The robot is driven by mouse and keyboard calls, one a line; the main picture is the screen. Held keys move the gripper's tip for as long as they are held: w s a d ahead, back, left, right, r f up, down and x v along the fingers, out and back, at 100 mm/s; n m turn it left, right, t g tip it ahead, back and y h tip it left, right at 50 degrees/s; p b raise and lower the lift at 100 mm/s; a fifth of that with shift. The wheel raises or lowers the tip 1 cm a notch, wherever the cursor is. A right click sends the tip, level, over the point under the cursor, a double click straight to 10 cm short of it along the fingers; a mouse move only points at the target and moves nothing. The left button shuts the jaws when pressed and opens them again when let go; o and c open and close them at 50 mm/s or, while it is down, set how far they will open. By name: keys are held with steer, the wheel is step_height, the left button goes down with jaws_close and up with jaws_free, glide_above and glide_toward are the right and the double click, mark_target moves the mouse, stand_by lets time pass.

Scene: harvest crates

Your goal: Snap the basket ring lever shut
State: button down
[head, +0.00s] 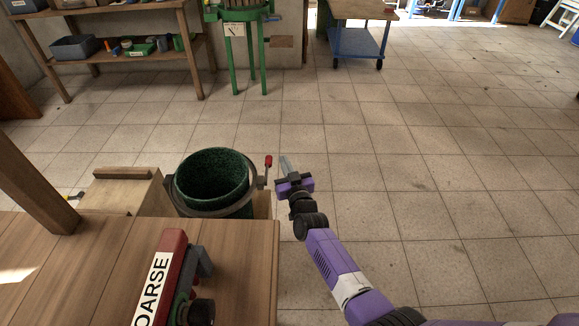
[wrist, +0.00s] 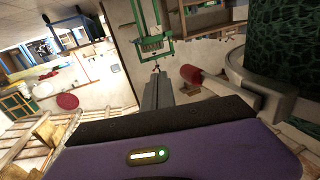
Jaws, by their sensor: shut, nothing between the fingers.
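The dark green basket (head: 212,178) sits inside a grey ring (head: 252,184) just beyond the wooden bench. The ring's lever, with a red knob (head: 268,161), sticks up at the ring's right side. In the wrist view the red knob (wrist: 191,74) is on a grey arm joined to the ring (wrist: 262,92), with the basket's mesh wall (wrist: 285,45) behind at upper right. My gripper (head: 285,162) is shut and empty, just right of the red knob in the head view. In the wrist view its fingertips (wrist: 156,78) are left of the knob, with a visible gap between.
The bench top (head: 90,260) carries a red block labelled COARSE (head: 160,280) in front of the basket. A wooden box (head: 120,192) stands left of the basket. A green stand (head: 238,50) and a shelf (head: 120,60) are farther back. The tiled floor to the right is clear.

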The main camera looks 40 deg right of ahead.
steer(key=shift+w+a, duration=0.1)
steer(key=shift+w, duration=0.45)
steer(key=shift+w, duration=0.1)
stand_by(0.3)
